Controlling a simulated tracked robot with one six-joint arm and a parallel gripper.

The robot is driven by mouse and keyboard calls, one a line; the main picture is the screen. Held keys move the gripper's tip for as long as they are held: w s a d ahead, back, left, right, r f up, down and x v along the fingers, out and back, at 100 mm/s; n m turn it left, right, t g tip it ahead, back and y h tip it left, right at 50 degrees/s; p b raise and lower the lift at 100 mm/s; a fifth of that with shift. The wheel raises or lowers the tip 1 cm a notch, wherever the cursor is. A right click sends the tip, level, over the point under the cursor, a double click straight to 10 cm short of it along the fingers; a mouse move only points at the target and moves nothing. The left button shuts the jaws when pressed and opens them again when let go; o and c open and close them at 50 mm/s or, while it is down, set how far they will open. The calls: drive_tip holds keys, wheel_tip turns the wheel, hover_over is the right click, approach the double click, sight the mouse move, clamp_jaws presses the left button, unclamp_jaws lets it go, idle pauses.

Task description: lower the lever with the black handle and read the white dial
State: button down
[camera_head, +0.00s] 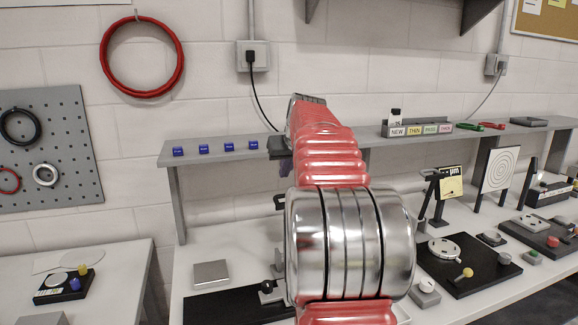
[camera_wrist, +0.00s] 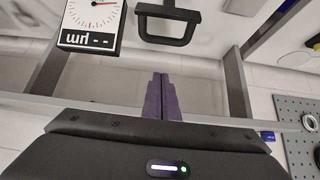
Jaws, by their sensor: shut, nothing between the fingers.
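In the wrist view, a white dial (camera_wrist: 93,14) with black marks and a red needle is at the top left, cut by the frame edge. Its panel bears an upside-down label like "µm" and two dashes. The needle points right in the picture. A black loop-shaped handle (camera_wrist: 166,39) is at top centre, beyond my fingertips. My gripper (camera_wrist: 161,77) has purple fingers, shut and empty, apart from the handle in the picture.
A grey shelf (camera_head: 220,148) spans the bench, with blue blocks and label blocks on it. A yellow-faced "µm" gauge (camera_head: 452,187), a spiral target (camera_head: 499,169) and a black fixture plate (camera_head: 470,268) stand right of my arm. A grey block (camera_head: 211,273) lies left.

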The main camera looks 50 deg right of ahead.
drive_tip(key=shift+s+a+f, duration=0.1)
drive_tip(key=shift+s+f, duration=0.05)
drive_tip(key=shift+f, duration=1.15)
drive_tip(key=shift+s+a+f, duration=0.1)
drive_tip(key=shift+s+f, duration=0.05)
drive_tip(key=shift+f, duration=1.1)
